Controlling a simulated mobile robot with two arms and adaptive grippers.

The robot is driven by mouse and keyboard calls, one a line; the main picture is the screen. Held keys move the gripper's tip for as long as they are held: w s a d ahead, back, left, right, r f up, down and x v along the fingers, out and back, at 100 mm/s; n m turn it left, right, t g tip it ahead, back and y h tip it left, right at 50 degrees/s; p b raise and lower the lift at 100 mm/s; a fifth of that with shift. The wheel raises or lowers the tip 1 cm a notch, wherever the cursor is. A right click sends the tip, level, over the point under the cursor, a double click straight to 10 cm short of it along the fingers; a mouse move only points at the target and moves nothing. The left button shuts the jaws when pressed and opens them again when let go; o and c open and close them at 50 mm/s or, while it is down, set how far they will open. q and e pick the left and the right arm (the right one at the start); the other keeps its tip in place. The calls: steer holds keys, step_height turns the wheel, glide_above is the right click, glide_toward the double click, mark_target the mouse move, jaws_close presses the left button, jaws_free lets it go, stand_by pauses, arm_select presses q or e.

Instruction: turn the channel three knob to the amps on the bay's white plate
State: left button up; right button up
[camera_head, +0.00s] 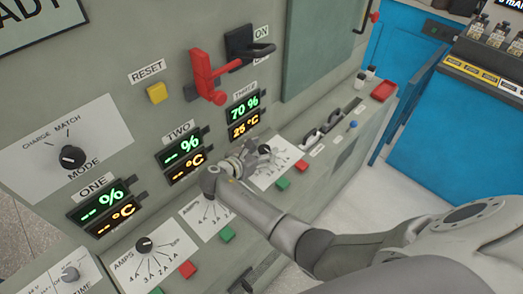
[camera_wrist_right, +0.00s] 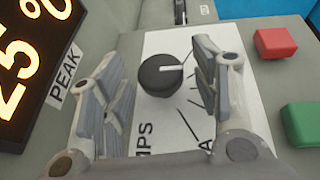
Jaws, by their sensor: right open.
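The channel three knob (camera_wrist_right: 160,74) is a round black knob on a white dial plate (camera_wrist_right: 160,118). Its white pointer line points right in the right wrist view. Dial lines and part of the word AMPS show below it; the scale numbers cannot be read. In the head view the knob (camera_head: 265,149) is partly hidden by my right gripper (camera_head: 258,154). My right gripper (camera_wrist_right: 152,62) is open, with one finger on each side of the knob. I cannot tell whether the fingers touch it. My left gripper is not in view. I cannot make out the bay's plate with the amps.
Above the knob, the THREE displays (camera_head: 244,115) read 70 % and 25 °C. A green button (camera_wrist_right: 300,124) and a red button (camera_wrist_right: 274,44) sit right of the dial. A red lever (camera_head: 206,77) juts out higher up. Channel one's dial (camera_head: 144,244) is lower left.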

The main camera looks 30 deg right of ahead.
steer(key=shift+a, duration=0.15)
steer(key=v, duration=0.7)
steer(key=shift+s+a+r, duration=0.1)
stand_by(0.3)
